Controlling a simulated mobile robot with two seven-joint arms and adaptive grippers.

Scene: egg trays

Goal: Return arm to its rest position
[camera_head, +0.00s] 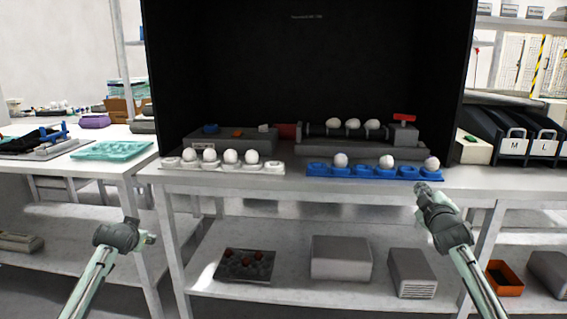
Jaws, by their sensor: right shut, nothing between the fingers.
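My right arm reaches in from the lower right. Its gripper (419,187) is shut and empty, in front of the table's edge, just below the right end of the blue egg tray (362,172). The blue tray holds three white eggs, one of them (431,163) at its right end near my right gripper. My left arm (116,236) shows at the lower left, in front of the table. Its fingers cannot be made out. A white egg tray (271,168) with several eggs stands to the left of the blue tray.
Behind the trays, inside a black booth (330,60), a grey machine (345,150) carries three eggs on a roller. A teal tray (110,150) lies on the left side table. Bins marked M and L (513,145) stand at right.

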